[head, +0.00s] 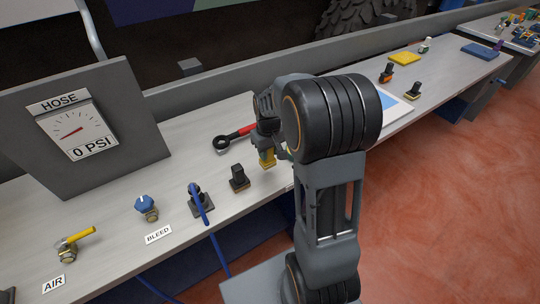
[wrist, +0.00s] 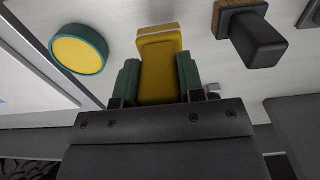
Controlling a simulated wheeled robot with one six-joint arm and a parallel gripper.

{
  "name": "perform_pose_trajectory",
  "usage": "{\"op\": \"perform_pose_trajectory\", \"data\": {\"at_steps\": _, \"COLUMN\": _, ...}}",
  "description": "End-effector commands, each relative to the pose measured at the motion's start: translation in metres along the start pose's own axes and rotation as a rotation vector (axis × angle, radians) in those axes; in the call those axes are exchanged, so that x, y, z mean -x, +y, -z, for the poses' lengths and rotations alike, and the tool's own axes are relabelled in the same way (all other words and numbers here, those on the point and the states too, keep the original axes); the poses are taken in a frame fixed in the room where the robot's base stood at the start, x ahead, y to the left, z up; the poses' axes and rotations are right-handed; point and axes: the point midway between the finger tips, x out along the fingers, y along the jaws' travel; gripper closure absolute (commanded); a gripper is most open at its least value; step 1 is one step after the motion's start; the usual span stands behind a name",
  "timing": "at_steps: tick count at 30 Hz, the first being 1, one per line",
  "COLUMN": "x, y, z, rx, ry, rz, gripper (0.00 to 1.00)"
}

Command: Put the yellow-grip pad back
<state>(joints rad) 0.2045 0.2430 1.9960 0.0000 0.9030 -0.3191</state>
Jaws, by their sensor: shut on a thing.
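The yellow-grip pad (wrist: 158,70) is between the green fingertips of my gripper (wrist: 160,80) in the wrist view, with a yellow base edged in white beyond it. In the head view my gripper (head: 267,145) points down at the bench, and the pad's yellow part (head: 267,160) shows under it. I cannot tell whether the pad touches the bench. A black-grip pad (head: 239,178) stands to the left of it; it also shows at the right in the wrist view (wrist: 255,38).
The pale bench (head: 110,215) carries a blue hose fitting (head: 200,200), a blue bleed valve (head: 147,207), a yellow-handled air valve (head: 72,243) and a red-handled wrench (head: 235,138). A yellow disc with a green rim (wrist: 79,50) lies beside my gripper. More small pads stand farther right.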

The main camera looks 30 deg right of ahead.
Motion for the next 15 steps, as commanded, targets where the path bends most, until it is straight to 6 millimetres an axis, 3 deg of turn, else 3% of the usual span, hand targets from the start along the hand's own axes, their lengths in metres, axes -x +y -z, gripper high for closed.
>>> {"op": "perform_pose_trajectory", "data": {"at_steps": 8, "x": -0.014, "y": 0.009, "z": 0.008, "rx": -0.001, "ry": 0.000, "rz": 0.000, "gripper": 0.88}}
{"op": "perform_pose_trajectory", "data": {"at_steps": 15, "x": -0.042, "y": 0.015, "z": 0.013, "rx": -0.001, "ry": -0.003, "rz": 0.001, "gripper": 0.88}}
